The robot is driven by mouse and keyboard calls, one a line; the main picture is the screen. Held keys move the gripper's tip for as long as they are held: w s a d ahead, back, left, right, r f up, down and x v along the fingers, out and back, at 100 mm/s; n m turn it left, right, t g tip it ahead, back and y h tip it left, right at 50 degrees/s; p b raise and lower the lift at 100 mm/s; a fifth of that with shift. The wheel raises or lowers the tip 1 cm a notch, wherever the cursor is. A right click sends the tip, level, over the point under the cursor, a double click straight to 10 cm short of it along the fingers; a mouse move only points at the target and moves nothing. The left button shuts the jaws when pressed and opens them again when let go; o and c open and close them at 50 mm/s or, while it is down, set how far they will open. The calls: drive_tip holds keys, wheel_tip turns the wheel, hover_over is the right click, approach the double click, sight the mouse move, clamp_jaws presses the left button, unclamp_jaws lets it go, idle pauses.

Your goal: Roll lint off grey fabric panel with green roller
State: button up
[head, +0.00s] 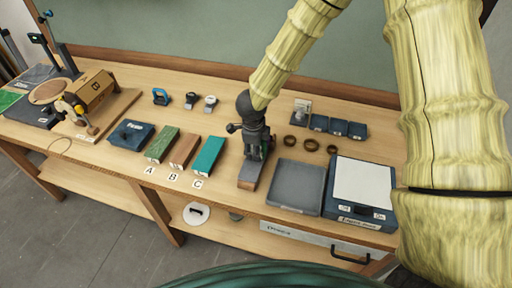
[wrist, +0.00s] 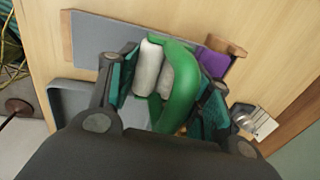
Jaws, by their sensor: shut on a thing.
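The green roller (wrist: 182,85), with a white roll (wrist: 149,68), is between the fingers of my gripper (wrist: 166,92) in the wrist view. My gripper is shut on it. The grey fabric panel (wrist: 108,32) lies on the table with wooden edges, just beyond the roller. The white roll overlaps the panel's near edge in the picture; I cannot tell if they touch. In the head view my gripper (head: 256,150) is over the panel (head: 248,174) and hides much of it and the roller. Lint cannot be made out.
A grey tray (head: 318,190) lies right of the panel, then a blue box with a white top (head: 362,182). Green, brown and teal blocks marked A (head: 162,144), B (head: 185,150) and C (head: 209,155) lie left. A purple piece (wrist: 212,62) sits beside the panel.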

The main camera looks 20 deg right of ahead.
drive_tip(key=shift+r+p, duration=1.75)
drive_tip(key=shift+r, duration=0.2)
drive_tip(key=shift+r, duration=0.1)
drive_tip(key=shift+r+p, duration=0.9)
drive_tip(key=shift+p, duration=0.15)
drive_tip(key=shift+r+b, duration=0.3)
drive_tip(key=shift+r, duration=0.2)
drive_tip(key=shift+f, duration=0.1)
drive_tip(key=shift+w+a+f+b, duration=0.15)
drive_tip(key=shift+f+b, duration=0.1)
drive_tip(key=shift+f, duration=0.4)
drive_tip(key=shift+w+a+f+b, duration=0.1)
drive_tip(key=shift+a+f+b, duration=0.15)
drive_tip(key=shift+f, duration=0.35)
drive_tip(key=shift+w+a+f+b, duration=0.15)
drive_tip(key=shift+f+b, duration=0.15)
drive_tip(key=shift+f, duration=0.35)
drive_tip(key=shift+d, duration=0.1)
